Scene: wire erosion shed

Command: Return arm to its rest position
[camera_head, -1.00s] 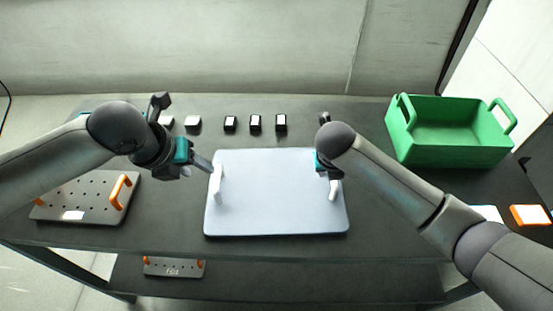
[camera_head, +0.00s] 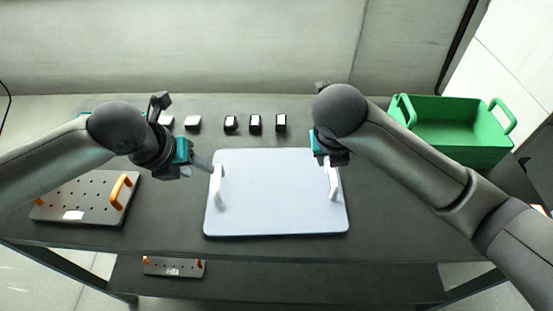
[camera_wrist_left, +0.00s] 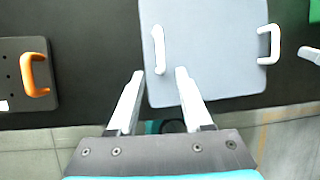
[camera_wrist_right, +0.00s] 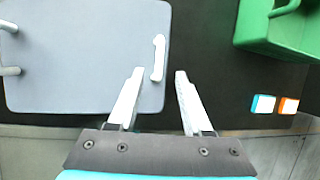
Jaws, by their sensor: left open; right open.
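A pale grey plate (camera_head: 275,215) with two white handles lies flat on the dark table. My left gripper (camera_wrist_left: 160,73) is open and empty, with its fingertips beside the plate's left handle (camera_wrist_left: 158,50). In the head view my left arm comes in from the left, with the gripper at the plate's left edge. My right gripper (camera_wrist_right: 160,73) is open, its fingertips close to the right handle (camera_wrist_right: 158,58) with nothing held between them. In the head view my right wrist covers part of the plate's right edge.
A green crate (camera_head: 455,155) stands at the right, partly behind my right arm. Several small black blocks with white tops (camera_head: 255,123) line the back. A perforated plate with orange handles (camera_head: 85,200) lies at the left, another (camera_head: 173,268) on the lower shelf.

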